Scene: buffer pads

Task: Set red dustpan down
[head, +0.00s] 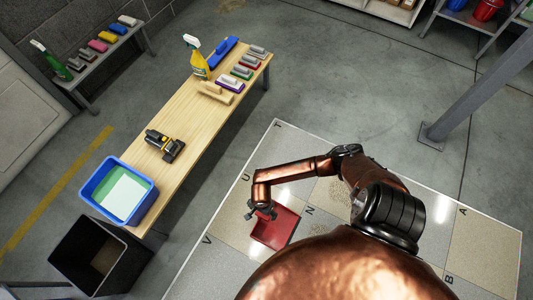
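The red dustpan (276,229) is at the tiled floor panel, over a tile near the letters U, V and N. Its pan looks flat and open upward. My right gripper (261,213) points down at the dustpan's upper-left edge, touching it or just above it. The fingers are small and dark, and the dustpan's handle is hidden by the gripper. I cannot tell whether the fingers are closed on it, or whether the pan rests fully on the tile. My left gripper is not in view.
Sand-like patches lie on tiles (331,192) beside the arm. A wooden bench (190,127) at left holds brushes, a yellow spray bottle (195,60), a black-yellow tool (164,145) and a blue tub (97,192). A black bin (78,250) stands below. A grey post (480,88) rises at right.

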